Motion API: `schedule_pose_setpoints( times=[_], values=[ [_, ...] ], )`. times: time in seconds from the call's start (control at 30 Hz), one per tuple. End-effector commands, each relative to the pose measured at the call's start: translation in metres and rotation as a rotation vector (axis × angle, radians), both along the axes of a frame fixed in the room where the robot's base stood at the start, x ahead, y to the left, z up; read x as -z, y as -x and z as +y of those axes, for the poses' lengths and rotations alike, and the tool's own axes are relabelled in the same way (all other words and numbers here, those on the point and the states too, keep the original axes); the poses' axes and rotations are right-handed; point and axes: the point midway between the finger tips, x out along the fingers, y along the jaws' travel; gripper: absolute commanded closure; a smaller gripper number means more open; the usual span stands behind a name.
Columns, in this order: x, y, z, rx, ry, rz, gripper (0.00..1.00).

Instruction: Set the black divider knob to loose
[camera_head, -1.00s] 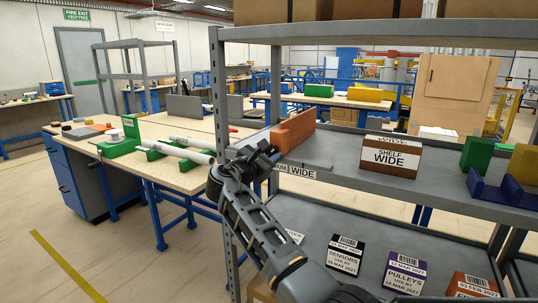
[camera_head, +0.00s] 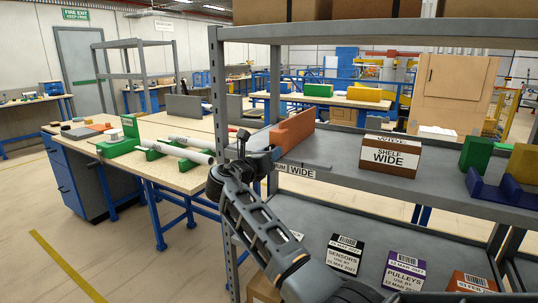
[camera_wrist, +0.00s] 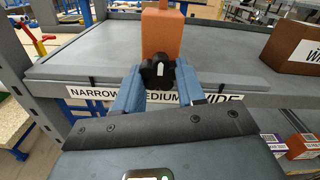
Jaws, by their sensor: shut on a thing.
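The black divider knob (camera_wrist: 158,72) sits at the front edge of the shelf in the wrist view, at the foot of the orange divider (camera_wrist: 163,32). It has a white mark that stands about upright in the picture. My gripper (camera_wrist: 157,83) has its two blue-grey fingers on either side of the knob, shut on it. In the head view my gripper (camera_head: 262,158) is at the shelf's front edge, before the orange divider (camera_head: 293,130). There the gripper hides the knob.
A label strip (camera_wrist: 85,93) below the knob reads narrow, medium and wide, partly hidden by my fingers. A shelf post (camera_head: 219,100) is close on the left. Several labelled boxes stand on the lower shelf.

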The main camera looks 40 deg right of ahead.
Motion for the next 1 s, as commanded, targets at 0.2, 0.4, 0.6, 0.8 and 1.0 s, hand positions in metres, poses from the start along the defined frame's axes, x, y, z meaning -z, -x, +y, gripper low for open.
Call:
schedule_pose_setpoints(
  times=[0.2, 0.4, 0.6, 0.8, 1.0],
  values=[
    [0.0039, 0.0003, 0.0009, -0.001, 0.004, 0.026, 0.92],
    [0.0040, 0.0004, 0.0009, -0.001, 0.004, 0.027, 0.92],
    [0.0040, 0.0003, 0.0011, -0.001, 0.004, 0.027, 0.54],
    [0.0021, 0.0002, 0.0005, 0.000, 0.005, 0.024, 0.35],
    [0.0011, 0.0002, 0.0003, -0.001, 0.007, 0.022, 0.35]
  ],
)
